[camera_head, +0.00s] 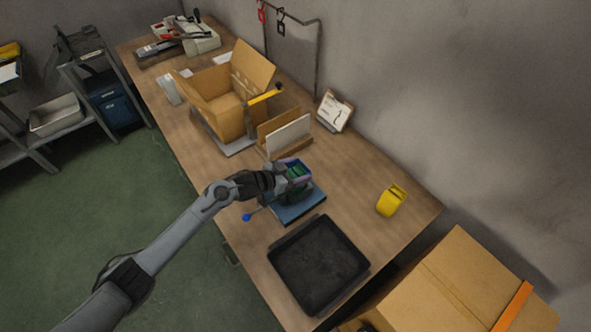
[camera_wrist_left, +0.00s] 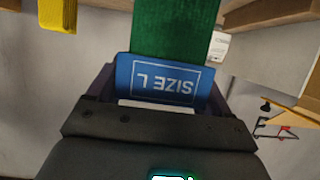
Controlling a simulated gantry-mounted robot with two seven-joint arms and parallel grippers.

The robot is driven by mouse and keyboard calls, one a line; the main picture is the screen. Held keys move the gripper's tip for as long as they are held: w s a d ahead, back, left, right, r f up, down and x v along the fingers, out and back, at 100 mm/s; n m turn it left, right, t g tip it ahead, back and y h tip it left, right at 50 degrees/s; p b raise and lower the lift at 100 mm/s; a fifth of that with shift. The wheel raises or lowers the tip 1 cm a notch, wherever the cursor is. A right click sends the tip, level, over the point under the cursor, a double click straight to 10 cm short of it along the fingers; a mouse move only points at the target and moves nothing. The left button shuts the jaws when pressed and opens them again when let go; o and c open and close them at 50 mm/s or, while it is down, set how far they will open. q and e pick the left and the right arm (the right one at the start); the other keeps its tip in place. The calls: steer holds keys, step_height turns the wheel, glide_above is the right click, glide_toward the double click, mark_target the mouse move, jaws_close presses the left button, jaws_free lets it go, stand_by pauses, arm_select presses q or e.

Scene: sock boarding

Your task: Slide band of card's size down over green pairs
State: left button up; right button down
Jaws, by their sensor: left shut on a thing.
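My left gripper (camera_head: 290,172) is shut on a blue band (camera_wrist_left: 165,80) printed "SIZE L", which reads upside down in the left wrist view. The green pair (camera_wrist_left: 174,28) stretches beyond the band in that view, directly behind its printed face. In the head view, green (camera_head: 297,171) shows between the fingers, above a blue base (camera_head: 302,208) on the table. Whether the band goes all the way around the green pair is hidden. The card (camera_head: 335,111) stands on a small holder near the wall; its writing is too small to read. My right gripper is not in view.
A black tray (camera_head: 285,262) lies in front of the blue base. A yellow roll-like object (camera_head: 391,200) stands at the right. An open cardboard box (camera_head: 229,116) and a rack with a white panel (camera_head: 289,136) stand behind. The table between base and yellow object is clear.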

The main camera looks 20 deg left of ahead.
arm_select(q)
steer(key=shift+f+b, duration=0.55)
steer(key=shift+f, duration=0.5)
steer(key=shift+f, duration=0.2)
steer(key=o, duration=0.9)
